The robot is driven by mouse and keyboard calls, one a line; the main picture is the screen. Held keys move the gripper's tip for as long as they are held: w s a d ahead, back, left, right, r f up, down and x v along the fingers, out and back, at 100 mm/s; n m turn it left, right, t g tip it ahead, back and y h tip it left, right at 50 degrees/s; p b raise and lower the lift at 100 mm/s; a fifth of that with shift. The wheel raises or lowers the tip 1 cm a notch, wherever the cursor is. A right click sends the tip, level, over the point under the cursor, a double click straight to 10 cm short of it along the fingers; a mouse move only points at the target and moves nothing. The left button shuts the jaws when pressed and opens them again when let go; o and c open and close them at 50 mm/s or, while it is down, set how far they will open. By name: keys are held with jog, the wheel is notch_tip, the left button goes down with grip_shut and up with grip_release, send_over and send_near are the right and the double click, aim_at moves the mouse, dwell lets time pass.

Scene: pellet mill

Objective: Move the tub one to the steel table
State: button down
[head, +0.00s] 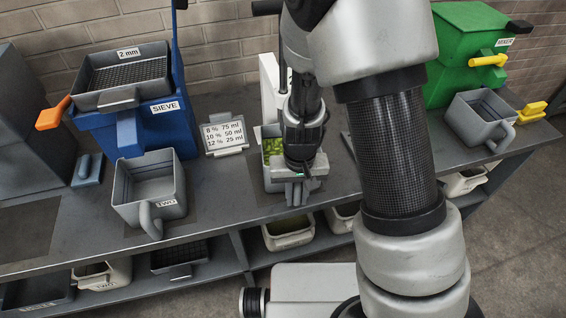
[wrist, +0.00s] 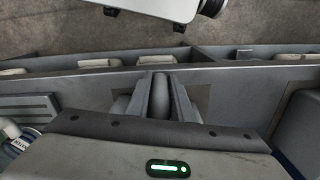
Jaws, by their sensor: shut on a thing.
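My gripper (head: 297,192) is over the front of a grey tub (head: 272,181) in the middle of the grey bench; its label is hidden, so I cannot tell if it is tub one. Green material (head: 272,148) shows inside it. In the wrist view my gripper (wrist: 160,92) is shut on a rounded grey upright, the tub's handle (wrist: 160,100). The tub appears upright; I cannot tell if it touches the bench. A grey tub marked TWO (head: 150,188) stands to the left, seemingly empty. No surface is clearly identifiable as the steel table.
The blue sieve (head: 120,128) stands at left and the green mixer (head: 465,60) at right, with another grey tub (head: 482,118) before it. A dosing card (head: 224,136) stands left of my gripper.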

jog(key=shift+w+r+p, duration=0.1)
jog(key=shift+r+p, duration=2.2)
jog(key=shift+r, duration=0.75)
jog(key=shift+a, duration=0.1)
